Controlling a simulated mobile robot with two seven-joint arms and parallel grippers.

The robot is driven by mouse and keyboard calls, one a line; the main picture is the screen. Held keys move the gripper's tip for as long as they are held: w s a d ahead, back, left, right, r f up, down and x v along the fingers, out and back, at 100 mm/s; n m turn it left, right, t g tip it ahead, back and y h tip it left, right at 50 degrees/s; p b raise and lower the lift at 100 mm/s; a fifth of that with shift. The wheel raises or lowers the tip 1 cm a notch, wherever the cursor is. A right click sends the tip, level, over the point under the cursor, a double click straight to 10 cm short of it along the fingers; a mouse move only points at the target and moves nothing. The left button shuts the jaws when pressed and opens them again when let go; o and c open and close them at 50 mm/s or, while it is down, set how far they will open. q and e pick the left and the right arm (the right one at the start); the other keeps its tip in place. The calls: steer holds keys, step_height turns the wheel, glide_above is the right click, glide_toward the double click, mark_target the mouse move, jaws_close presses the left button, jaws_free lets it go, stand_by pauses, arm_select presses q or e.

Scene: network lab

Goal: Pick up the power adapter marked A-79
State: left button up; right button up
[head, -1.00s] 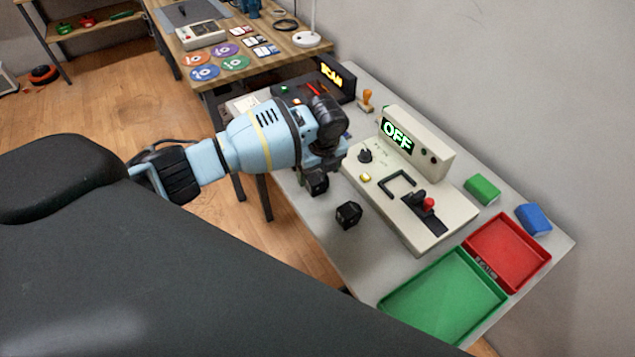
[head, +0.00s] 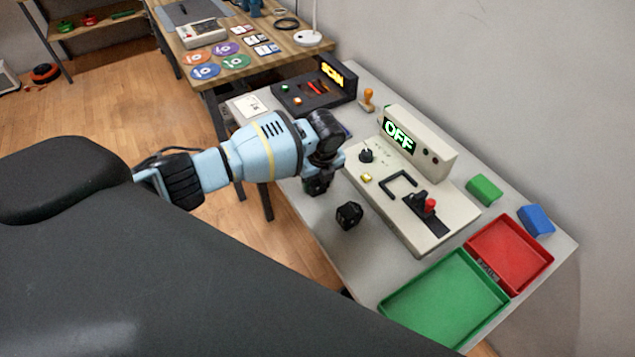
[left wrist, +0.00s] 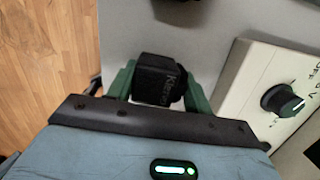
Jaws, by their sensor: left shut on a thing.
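My left gripper (left wrist: 158,84) is shut on a black block-shaped power adapter (left wrist: 160,78), which sits between its green fingers. Pale marking shows on the adapter's side, too small and tilted to read for certain. In the head view my left gripper (head: 318,178) is over the grey table, left of the control box, and largely hides the held adapter. A second black adapter (head: 349,215) stands on the table nearer the front; its edge shows at the top of the left wrist view (left wrist: 185,8). My right gripper is not in view.
The beige control box (head: 420,215), reading OFF, stands close right of my gripper. A dark scan box (head: 310,92) stands behind it. A green tray (head: 440,305) and a red tray (head: 510,252) lie at the front right. Table is bare around the second adapter.

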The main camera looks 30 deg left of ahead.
arm_select(q)
steer(key=shift+r, duration=0.1)
steer(key=shift+c, duration=0.5)
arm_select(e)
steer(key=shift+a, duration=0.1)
arm_select(q)
steer(key=shift+r, duration=0.55)
step_height(320, 180, up, 2)
steer(key=shift+r, duration=0.1)
steer(key=shift+s+r, duration=0.2)
steer(key=shift+s, duration=0.35)
steer(key=s+r+p, duration=0.1)
steer(key=s+p, duration=0.1)
steer(key=s, duration=1.3)
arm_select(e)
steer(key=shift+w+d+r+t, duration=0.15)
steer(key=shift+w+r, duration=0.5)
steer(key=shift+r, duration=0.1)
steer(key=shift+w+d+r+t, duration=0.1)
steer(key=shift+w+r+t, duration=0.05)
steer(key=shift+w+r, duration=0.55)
